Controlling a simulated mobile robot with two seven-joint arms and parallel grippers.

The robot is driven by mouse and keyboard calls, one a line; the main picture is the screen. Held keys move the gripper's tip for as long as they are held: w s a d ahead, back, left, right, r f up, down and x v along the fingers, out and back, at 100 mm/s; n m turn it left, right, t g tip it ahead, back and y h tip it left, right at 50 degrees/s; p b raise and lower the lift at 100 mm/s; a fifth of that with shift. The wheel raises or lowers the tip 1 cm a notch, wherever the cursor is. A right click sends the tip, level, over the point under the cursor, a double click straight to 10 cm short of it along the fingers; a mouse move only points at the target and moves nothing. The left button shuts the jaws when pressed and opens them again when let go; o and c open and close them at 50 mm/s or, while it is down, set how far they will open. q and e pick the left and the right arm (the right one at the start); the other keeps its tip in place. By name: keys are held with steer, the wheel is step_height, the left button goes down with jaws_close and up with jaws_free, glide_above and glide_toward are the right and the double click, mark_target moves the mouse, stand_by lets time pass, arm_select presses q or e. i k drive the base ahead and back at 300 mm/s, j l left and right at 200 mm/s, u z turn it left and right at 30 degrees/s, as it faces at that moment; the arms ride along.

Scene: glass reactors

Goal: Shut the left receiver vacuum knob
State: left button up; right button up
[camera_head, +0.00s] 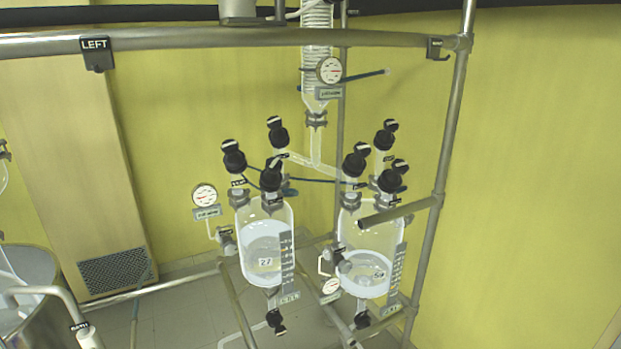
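The left receiver (266,225) is a clear glass vessel partly filled with pale liquid, hanging in the metal frame. Several black knobs sit above it: one at upper left (233,156), one at the back (278,132) and one at the front (271,178). Small labels are near these knobs, but they are too small to read, so I cannot tell which one is the vacuum knob or whether it is open or shut. Another black knob (275,321) hangs below the vessel. Neither of my grippers is in view.
The right receiver (370,232) stands close by with its own black knobs. A round gauge (204,194) is left of the left receiver. A horizontal rail (220,38) with a LEFT sign (96,45) crosses the top. A steel vessel (35,268) stands at the left edge.

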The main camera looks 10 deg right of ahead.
mark_target(272, 168)
steer(key=i+l+u, duration=0.15)
steer(key=i+u, duration=0.25)
steer(key=i+l+u, duration=0.2)
steer(key=u, duration=0.2)
steer(key=i+l+u, duration=0.2)
steer(key=l+u, duration=0.2)
steer(key=i+l+u, duration=0.2)
steer(key=l+u, duration=0.25)
